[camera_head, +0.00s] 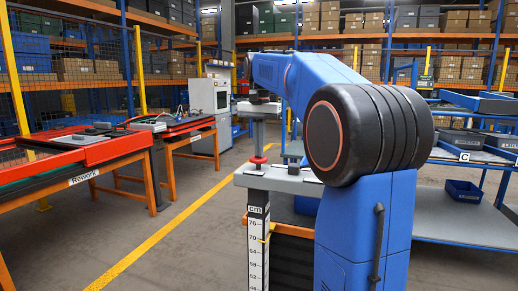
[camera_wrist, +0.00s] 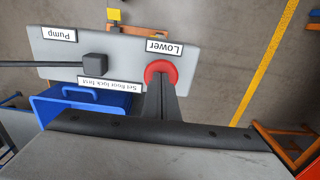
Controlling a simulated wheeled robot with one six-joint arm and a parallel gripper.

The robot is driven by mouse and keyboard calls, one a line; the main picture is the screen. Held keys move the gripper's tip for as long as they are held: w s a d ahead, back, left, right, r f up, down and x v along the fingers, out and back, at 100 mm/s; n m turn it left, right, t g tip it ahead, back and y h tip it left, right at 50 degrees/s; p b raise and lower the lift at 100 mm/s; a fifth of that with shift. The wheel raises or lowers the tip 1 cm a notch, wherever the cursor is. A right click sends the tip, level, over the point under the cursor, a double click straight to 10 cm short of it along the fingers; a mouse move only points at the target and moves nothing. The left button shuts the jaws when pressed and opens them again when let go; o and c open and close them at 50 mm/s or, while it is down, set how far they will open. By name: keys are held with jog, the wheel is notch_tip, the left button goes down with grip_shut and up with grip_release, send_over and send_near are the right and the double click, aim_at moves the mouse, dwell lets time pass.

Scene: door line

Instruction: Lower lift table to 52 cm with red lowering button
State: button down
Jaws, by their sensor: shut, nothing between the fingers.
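A round red button (camera_wrist: 155,69) labelled "Lower" sits on a grey panel (camera_wrist: 75,50); the label is upside down in the wrist view. It also shows in the head view as a red disc (camera_head: 258,160) above the grey lift table (camera_head: 290,184). My gripper (camera_wrist: 160,82) is shut and empty, its fingertips over the button's near edge; whether they touch it I cannot tell. In the head view my gripper (camera_head: 259,147) points down at the button.
A dark square block (camera_wrist: 95,65) on a rod lies beside the "Pump" label (camera_wrist: 58,34) and a "Set floor lock first" label (camera_wrist: 110,84). A blue bin (camera_wrist: 80,105) is close by. The red Rework table (camera_head: 80,150) stands left, beyond a yellow floor line (camera_head: 150,240). Shelving (camera_head: 470,185) stands right.

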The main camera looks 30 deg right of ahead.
jog(key=shift+f, duration=1.05)
jog(key=shift+s+f, duration=0.1)
jog(key=shift+f, duration=0.05)
dwell(0.8)
dwell(0.8)
notch_tip(320, 180, up, 15)
dwell(0.5)
dwell(1.8)
jog(key=shift+r, duration=0.75)
jog(key=shift+f, duration=0.15)
